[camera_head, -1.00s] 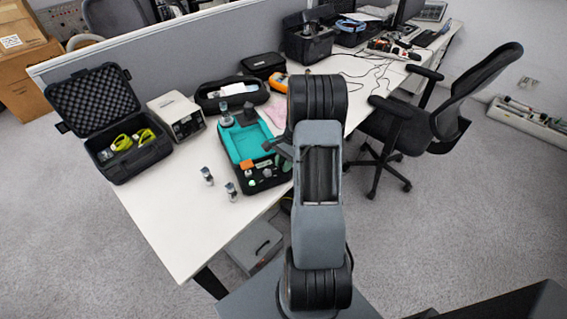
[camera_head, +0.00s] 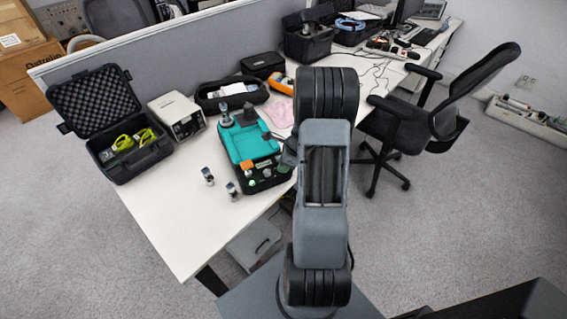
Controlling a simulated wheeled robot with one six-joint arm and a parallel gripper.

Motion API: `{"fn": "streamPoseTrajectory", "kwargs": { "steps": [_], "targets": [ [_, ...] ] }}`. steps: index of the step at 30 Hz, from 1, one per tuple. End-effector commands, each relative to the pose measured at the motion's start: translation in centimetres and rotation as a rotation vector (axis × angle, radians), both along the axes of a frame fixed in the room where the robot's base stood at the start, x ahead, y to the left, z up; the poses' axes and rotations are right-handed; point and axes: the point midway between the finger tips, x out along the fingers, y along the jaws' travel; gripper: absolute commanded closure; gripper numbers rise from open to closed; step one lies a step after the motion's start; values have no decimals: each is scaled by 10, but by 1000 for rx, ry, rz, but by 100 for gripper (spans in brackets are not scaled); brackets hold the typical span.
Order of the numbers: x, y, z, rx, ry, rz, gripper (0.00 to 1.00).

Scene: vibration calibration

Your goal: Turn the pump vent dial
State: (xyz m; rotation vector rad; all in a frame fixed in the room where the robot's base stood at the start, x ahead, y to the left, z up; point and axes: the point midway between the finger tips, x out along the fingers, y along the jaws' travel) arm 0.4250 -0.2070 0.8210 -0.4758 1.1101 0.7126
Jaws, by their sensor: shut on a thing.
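The pump (camera_head: 243,143) is a teal and black case lying on the white desk, left of my arm. Its near black panel carries an orange knob (camera_head: 247,165) and small green and pale knobs. My gripper (camera_head: 277,144) shows only in part, as dark pieces at the pump's right edge beside my arm. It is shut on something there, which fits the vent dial. The dial and the contact are hidden, and I cannot make out how far the dial is turned.
Two small metal fittings (camera_head: 208,176) stand left of the pump on the desk (camera_head: 160,205). A grey-white box (camera_head: 177,117) and an open black case (camera_head: 128,160) are further left. A black pouch (camera_head: 226,94) lies behind. The near left desk is clear.

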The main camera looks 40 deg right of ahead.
Motion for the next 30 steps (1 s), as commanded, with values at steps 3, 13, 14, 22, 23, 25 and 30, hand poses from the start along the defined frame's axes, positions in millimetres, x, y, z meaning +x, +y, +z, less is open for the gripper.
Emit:
{"fn": "streamPoseTrajectory", "kwargs": {
  "steps": [3,13,14,22,23,25,30],
  "targets": [
    [0,0,1,0,0,-78,97],
    [-1,1,0,0,0,-219,97],
    [-1,1,0,0,0,-225,97],
    [0,0,0,-1,-1,-256,97],
    [0,0,0,-1,-1,-257,97],
    [0,0,0,-1,-1,-257,97],
    [0,1,0,-1,-1,-257,97]
  ]
}}
